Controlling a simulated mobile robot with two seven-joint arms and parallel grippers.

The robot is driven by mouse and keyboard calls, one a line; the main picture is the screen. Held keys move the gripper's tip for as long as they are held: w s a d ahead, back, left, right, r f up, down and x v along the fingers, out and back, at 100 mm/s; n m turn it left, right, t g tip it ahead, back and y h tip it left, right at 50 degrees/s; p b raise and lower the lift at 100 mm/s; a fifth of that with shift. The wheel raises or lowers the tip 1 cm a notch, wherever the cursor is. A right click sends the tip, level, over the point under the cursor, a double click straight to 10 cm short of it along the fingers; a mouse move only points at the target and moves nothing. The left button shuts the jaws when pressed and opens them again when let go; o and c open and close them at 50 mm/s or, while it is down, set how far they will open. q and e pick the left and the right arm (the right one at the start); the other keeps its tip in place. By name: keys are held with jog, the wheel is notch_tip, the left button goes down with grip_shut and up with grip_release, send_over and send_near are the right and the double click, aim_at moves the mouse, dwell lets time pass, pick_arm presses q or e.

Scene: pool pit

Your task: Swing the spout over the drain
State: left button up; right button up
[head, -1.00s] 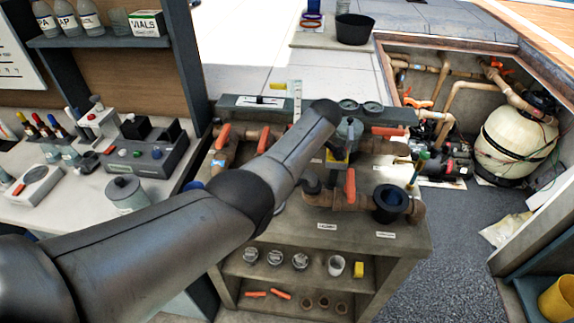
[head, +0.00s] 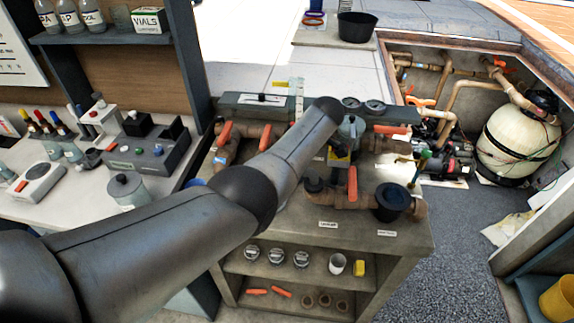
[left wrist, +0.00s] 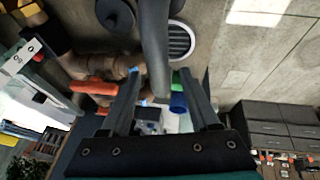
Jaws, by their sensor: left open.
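My left gripper (left wrist: 160,76) is open in the left wrist view, with one finger on each side. A grey, slightly curved bar that looks like the spout (left wrist: 154,40) comes down from the top edge and ends between the fingers. I cannot tell whether a finger touches it. The drain, a round slotted grate (left wrist: 181,40), lies just right of the bar, which partly covers its left edge. In the head view my left arm reaches over the bench and hides its gripper and the spout; I cannot make out the grate there. My right gripper is not in view.
The bench (head: 440,232) carries brown pipes with orange-handled valves (head: 352,183) and a dark round cup (head: 391,202). A blue and green cylinder (left wrist: 178,96) stands near the right finger. A lab counter (head: 75,205) is at left; a pump pit with tank (head: 515,140) is at right.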

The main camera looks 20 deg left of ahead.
pick_arm(q)
jog(key=v, duration=1.5)
jog(key=shift+s+d+r, duration=0.1)
